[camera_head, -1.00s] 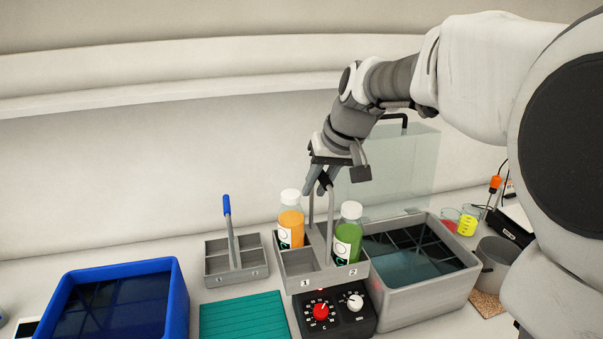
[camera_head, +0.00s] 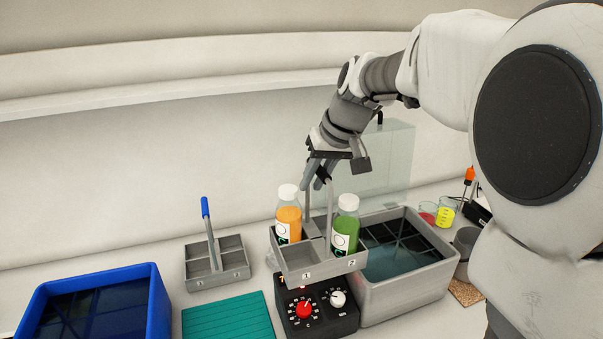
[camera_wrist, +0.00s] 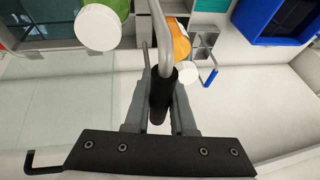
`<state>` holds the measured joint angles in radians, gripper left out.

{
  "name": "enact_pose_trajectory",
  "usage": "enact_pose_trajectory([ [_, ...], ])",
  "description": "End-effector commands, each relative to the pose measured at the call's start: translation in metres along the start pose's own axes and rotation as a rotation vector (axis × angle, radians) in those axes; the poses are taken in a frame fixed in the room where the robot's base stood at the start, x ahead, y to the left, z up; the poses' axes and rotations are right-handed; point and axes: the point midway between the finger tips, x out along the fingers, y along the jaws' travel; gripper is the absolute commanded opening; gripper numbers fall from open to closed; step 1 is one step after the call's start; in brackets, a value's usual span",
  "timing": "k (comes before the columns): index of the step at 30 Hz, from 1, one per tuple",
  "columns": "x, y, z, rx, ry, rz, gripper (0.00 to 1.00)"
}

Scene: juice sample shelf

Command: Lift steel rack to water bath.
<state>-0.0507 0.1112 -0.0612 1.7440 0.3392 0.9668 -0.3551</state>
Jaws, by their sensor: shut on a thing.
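The steel rack (camera_head: 300,275) hangs roughly level from my gripper (camera_head: 322,178). Its compartments hold an orange bottle (camera_head: 288,218) at the left and a green bottle (camera_head: 345,228) at the right, both white-capped and upright. My gripper is shut on the black grip (camera_wrist: 163,88) of the rack's tall handle, which shows in the wrist view. The water bath (camera_head: 405,290) is a grey tub with dark liquid, just right of the rack. The rack's right end overlaps the bath's left rim in the head view; the gap between them is unclear.
A dial box (camera_head: 318,312) lies below the rack. A blue-handled empty rack (camera_head: 218,268), a teal mat (camera_head: 228,318) and a blue tub (camera_head: 155,300) are at left. A clear upright panel (camera_head: 385,160) stands behind the bath; beakers (camera_head: 445,213) stand to the right.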

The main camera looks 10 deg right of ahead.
Motion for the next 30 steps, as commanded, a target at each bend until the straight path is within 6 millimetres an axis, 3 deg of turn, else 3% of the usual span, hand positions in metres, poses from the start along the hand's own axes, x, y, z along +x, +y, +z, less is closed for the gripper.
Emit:
enact_pose_trajectory([
  [30,-0.016,0.077,-0.009,0.001,0.005,0.002,0.00],
])
